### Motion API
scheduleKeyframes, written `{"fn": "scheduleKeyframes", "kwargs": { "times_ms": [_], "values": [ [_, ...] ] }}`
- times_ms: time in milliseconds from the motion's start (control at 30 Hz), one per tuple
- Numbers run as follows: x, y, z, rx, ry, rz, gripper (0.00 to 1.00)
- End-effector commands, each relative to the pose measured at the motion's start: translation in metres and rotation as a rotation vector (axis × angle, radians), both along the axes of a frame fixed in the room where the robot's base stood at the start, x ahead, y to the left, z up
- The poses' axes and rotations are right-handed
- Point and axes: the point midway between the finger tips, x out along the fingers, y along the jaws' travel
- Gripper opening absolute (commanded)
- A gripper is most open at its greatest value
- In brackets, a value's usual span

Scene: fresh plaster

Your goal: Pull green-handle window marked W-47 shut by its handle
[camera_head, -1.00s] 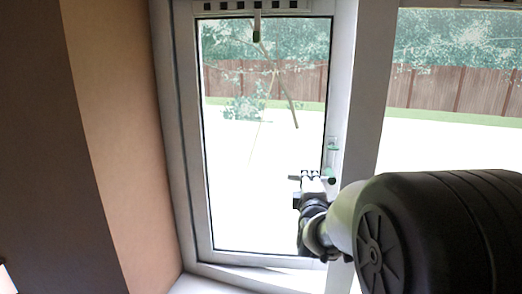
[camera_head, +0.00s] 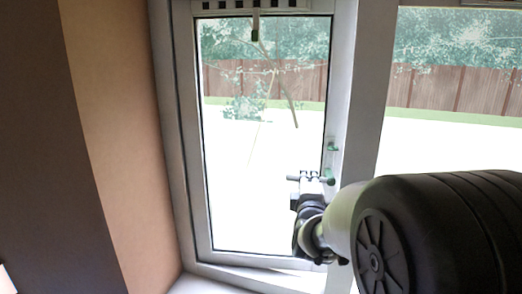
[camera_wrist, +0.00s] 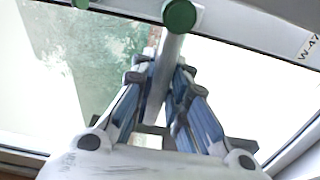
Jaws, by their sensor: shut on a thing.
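The window (camera_head: 203,150) is a tall white-framed sash that appears slightly ajar, with a thin gap along its lower edge. Its handle is a grey bar (camera_wrist: 163,75) with a round green end cap (camera_wrist: 180,15). In the head view, a green part of it (camera_head: 328,175) shows at the sash's right side. The label W-47 (camera_wrist: 309,47) is on the white frame in the wrist view. My gripper (camera_head: 311,177) is at the handle; in the wrist view its fingers (camera_wrist: 160,85) are closed around the bar. The exact contact is partly hidden by the fingers.
Another small green part (camera_head: 333,147) sits above the handle. A white post (camera_head: 362,100) and fixed pane stand to the right, a tan wall (camera_head: 115,120) to the left.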

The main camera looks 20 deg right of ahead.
Motion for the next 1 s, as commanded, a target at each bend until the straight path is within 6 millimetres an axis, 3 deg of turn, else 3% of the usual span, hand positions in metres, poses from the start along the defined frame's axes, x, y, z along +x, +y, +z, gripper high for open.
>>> {"fn": "scheduleKeyframes", "kwargs": {
  "times_ms": [1000],
  "values": [
    [-0.024,0.023,0.000,-0.002,0.003,-0.078,0.00]
  ]
}}
